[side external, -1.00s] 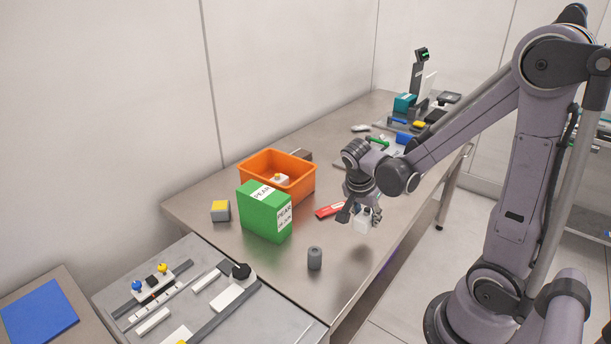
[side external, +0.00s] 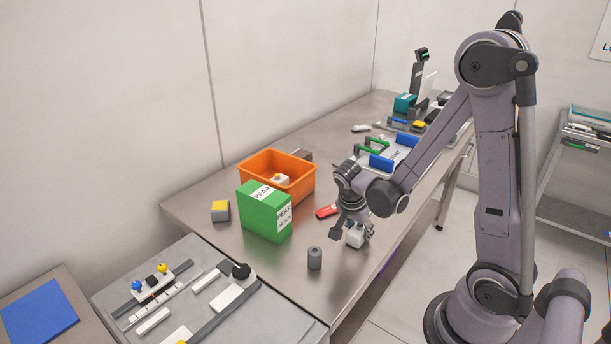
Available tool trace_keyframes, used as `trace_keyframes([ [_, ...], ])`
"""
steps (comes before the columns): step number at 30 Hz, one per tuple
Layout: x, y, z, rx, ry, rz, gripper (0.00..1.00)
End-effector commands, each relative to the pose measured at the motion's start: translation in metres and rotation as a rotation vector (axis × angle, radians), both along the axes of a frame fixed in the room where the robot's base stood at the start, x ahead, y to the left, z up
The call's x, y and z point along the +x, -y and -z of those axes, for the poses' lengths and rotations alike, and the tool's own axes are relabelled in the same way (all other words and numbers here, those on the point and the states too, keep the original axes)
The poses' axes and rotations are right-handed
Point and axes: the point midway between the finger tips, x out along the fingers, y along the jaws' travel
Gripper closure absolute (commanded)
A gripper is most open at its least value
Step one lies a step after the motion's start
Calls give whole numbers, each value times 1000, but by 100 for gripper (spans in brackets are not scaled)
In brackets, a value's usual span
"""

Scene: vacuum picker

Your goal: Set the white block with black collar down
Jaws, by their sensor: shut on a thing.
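The white block with black collar (side external: 355,238) is between the fingers of my gripper (side external: 354,233), near the front edge of the steel table (side external: 300,291). My gripper points down and is shut on the block. The block is at or just above the table top; I cannot tell whether it touches. The fingers and the gripper body hide part of it, and its collar is hard to make out.
A grey cylinder (side external: 314,258) stands just left of the block. A green PEAR box (side external: 262,212) and an orange bin (side external: 250,163) are further left. A red item (side external: 326,211) lies behind my gripper. Bare table lies around the block.

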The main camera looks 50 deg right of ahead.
Motion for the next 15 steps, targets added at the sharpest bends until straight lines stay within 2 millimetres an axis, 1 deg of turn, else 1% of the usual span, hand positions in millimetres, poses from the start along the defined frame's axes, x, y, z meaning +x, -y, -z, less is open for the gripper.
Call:
trace_keyframes([
  [4,0,0,3,0,0,0,97],
  [5,0,0,3,0,0,0,57],
  [6,0,0,3,0,0,0,46],
  [7,0,0,3,0,0,0,40],
  [15,0,0,3,0,0,0,40],
])
